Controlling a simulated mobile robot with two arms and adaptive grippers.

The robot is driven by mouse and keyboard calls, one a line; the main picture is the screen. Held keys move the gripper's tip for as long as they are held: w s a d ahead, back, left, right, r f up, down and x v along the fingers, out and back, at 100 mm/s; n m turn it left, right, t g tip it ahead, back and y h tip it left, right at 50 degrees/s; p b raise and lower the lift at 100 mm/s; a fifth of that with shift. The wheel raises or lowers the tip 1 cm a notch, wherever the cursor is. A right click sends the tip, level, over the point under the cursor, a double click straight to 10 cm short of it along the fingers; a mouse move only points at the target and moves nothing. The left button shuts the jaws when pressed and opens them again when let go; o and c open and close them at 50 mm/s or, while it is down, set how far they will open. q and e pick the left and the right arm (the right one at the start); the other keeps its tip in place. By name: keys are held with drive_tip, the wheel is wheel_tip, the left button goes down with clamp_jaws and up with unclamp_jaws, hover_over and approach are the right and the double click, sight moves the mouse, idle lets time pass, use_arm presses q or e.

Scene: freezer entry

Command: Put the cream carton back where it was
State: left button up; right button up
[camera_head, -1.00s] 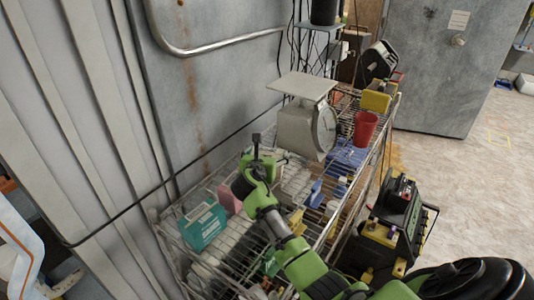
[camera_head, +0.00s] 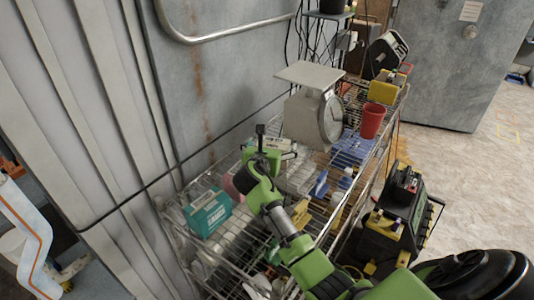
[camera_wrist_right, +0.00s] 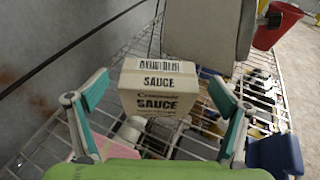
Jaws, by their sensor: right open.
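The cream carton (camera_wrist_right: 158,90), printed SAUCE, stands upright on the wire rack beside the scale in the right wrist view. In the head view only a pale part of it (camera_head: 283,144) shows behind my right gripper. My right gripper (camera_head: 266,152) is open. In the right wrist view its two teal-padded fingers spread to the left and right of the carton, with visible gaps on both sides. The carton's underside is hidden from view. My left gripper is not in view.
A kitchen scale (camera_head: 312,116) stands just behind the carton. A teal box (camera_head: 208,213) and a pink item (camera_head: 231,187) sit to the left on the wire rack (camera_head: 180,240). A red cup (camera_head: 372,121) stands right of the scale. A metal wall borders the rack's left side.

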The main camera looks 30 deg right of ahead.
drive_tip(key=v, duration=0.9)
drive_tip(key=shift+b, duration=0.4)
drive_tip(key=shift+s+a+f, duration=0.1)
